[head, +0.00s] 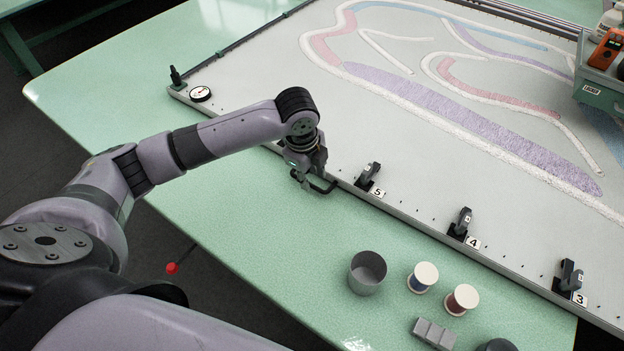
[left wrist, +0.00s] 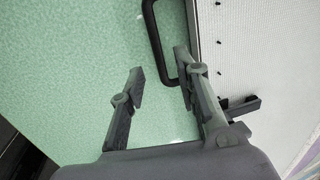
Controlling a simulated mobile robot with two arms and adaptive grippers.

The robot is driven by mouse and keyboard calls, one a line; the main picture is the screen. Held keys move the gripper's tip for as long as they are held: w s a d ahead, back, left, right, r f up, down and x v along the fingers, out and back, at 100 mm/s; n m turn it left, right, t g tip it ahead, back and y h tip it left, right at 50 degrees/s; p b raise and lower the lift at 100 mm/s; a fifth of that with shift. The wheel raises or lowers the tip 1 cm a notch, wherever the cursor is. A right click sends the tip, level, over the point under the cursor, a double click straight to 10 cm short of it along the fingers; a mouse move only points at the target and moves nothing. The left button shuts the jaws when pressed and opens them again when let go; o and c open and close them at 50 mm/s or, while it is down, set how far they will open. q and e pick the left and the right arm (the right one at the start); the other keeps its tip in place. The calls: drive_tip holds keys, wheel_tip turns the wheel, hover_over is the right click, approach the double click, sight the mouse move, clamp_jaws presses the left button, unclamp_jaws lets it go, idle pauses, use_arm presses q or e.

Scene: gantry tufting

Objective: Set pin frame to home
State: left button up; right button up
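The pin frame (head: 225,110) is a wide frame with a pale cloth stretched in it, lying on the green table. A black handle (head: 326,187) sticks out from its near edge. It also shows in the left wrist view (left wrist: 155,40), beside the frame's rail (left wrist: 192,20). My left gripper (head: 306,178) is at this handle. In the left wrist view its two fingers (left wrist: 158,62) are apart, with nothing seen clamped between them. The right finger overlaps the handle's end; I cannot tell whether they touch. My right gripper is not in view.
Clamps numbered 5 (head: 368,176), 4 (head: 460,224) and 3 (head: 569,277) line the near rail. A round dial (head: 200,93) sits at the left corner by a dark post (head: 176,77). A grey cup (head: 367,272) and two thread spools (head: 423,277) stand on the near table.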

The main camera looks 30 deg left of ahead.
sight(313, 185)
use_arm(q)
drive_tip(key=shift+w+f, duration=0.15)
drive_tip(key=shift+f, duration=0.65)
drive_tip(key=shift+w+f, duration=0.15)
drive_tip(key=shift+f, duration=0.6)
clamp_jaws()
